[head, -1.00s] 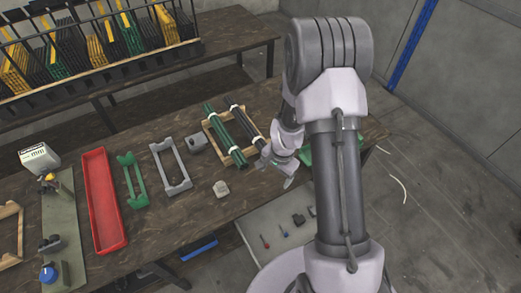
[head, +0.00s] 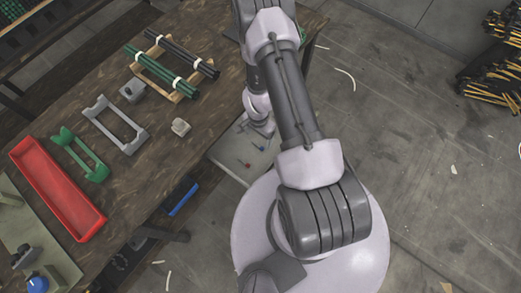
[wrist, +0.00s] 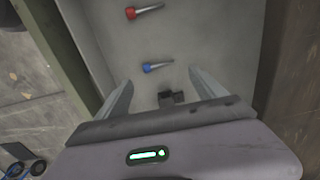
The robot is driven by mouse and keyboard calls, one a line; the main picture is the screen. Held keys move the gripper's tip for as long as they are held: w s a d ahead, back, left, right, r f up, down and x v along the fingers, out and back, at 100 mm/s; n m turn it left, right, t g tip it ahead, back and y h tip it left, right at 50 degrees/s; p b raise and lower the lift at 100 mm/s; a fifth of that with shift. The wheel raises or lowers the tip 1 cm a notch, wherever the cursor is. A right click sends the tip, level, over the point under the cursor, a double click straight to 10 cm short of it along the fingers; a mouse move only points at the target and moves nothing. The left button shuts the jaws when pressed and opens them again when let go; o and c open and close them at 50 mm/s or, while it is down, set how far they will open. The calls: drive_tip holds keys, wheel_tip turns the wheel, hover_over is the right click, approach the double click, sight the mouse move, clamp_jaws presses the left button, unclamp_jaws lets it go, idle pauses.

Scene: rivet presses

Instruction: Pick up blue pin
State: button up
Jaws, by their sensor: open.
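The blue pin (wrist: 157,67) lies on a pale grey surface in the wrist view, its blue head to the left and its metal shank to the right. In the head view the blue pin (head: 262,148) is a tiny spot on the grey tray (head: 225,150) beside the table. A red pin (wrist: 145,11) lies farther off in the wrist view, and it also shows in the head view (head: 246,163). My gripper (wrist: 158,85) is open and empty, its two fingers spread on either side, with the blue pin just beyond the gap. In the head view my arm hides part of the tray.
A small dark block (wrist: 170,98) sits between my fingers near the palm. The tray's raised edge (wrist: 66,45) runs along the left of the wrist view. The wooden table (head: 180,150) holds a red bin (head: 55,190), green frame (head: 80,155) and grey frame (head: 115,125).

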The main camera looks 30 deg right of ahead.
sight(258, 146)
drive_tip(key=f+b, duration=0.1)
drive_tip(key=b, duration=0.1)
drive_tip(key=f+b, duration=0.3)
drive_tip(key=f, duration=0.1)
drive_tip(key=shift+s+a+b, duration=0.15)
drive_tip(key=shift+a+b, duration=0.25)
drive_tip(key=shift+r, duration=0.3)
drive_tip(key=shift+c, duration=0.2)
drive_tip(key=c, duration=1.4)
